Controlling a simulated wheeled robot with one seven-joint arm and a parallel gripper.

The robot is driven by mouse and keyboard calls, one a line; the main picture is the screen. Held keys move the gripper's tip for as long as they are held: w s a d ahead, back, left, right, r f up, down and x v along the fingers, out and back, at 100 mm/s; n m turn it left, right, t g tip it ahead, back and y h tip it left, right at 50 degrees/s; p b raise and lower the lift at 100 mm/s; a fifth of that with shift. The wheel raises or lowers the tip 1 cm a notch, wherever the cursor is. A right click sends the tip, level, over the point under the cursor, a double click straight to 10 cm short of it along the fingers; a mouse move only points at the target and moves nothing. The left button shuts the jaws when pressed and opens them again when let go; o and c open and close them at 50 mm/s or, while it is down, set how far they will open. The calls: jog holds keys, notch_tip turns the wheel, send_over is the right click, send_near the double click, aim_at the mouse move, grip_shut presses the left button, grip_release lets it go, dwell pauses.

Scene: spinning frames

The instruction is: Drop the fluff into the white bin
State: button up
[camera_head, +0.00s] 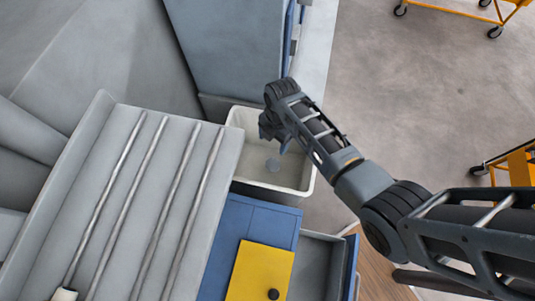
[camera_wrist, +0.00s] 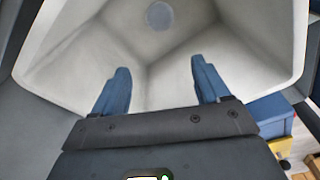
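The white bin (camera_head: 242,120) stands at the centre of the head view, and its pale inside (camera_wrist: 75,50) fills the upper part of the wrist view. My gripper (camera_head: 268,131) is over the bin, pointing down into it. In the wrist view its two blue fingers (camera_wrist: 161,68) are wide apart with nothing between them. A small round blue-grey patch (camera_head: 272,164) lies on the bin's floor, and it also shows in the wrist view (camera_wrist: 159,15). It may be the fluff, but I cannot tell for sure. No other fluff is visible.
A grey machine bed with several metal rods (camera_head: 150,190) is to the left of the bin. A blue cabinet (camera_head: 230,50) stands behind it. A blue surface with a yellow panel (camera_head: 258,272) and an open drawer (camera_head: 315,262) are in front. Yellow carts (camera_head: 520,170) stand right; the floor between is clear.

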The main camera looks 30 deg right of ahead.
jog(key=shift+o, duration=0.8)
notch_tip(320, 180, up, 8)
jog(key=shift+w+d+f, duration=0.15)
jog(key=shift+d, duration=0.3)
